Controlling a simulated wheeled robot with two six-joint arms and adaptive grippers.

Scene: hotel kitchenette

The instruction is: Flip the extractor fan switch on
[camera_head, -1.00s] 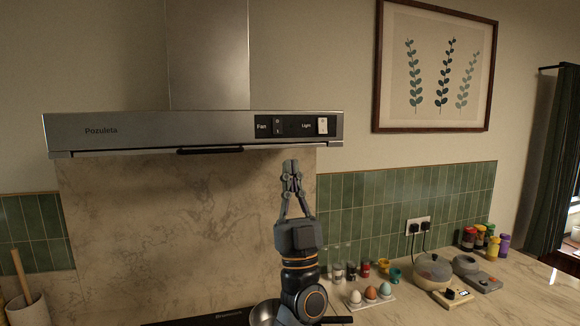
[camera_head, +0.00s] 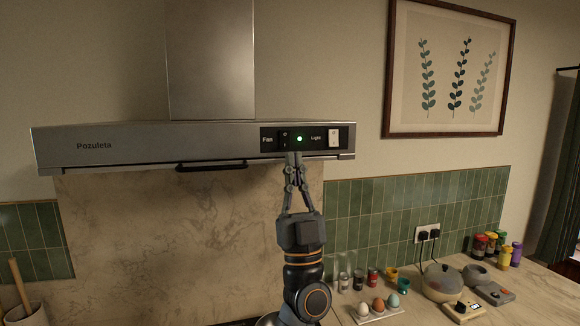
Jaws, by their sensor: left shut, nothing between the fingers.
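The extractor hood (camera_head: 130,146) hangs on the wall, with a black control panel at its right front. The black fan switch (camera_head: 283,139) sits beside the word "Fan" on the panel. The white light switch (camera_head: 334,138) is further right. My left gripper (camera_head: 293,157) points up with its fingers shut and empty. Its tips are at the panel's lower edge, just below and right of the fan switch; I cannot tell whether they touch it. My right gripper is not in view.
A handle bar (camera_head: 211,166) runs under the hood's front edge. Below on the counter are a tray of eggs (camera_head: 380,315), a lidded pot (camera_head: 441,280), several jars and a utensil crock (camera_head: 27,313). The space left of my arm under the hood is clear.

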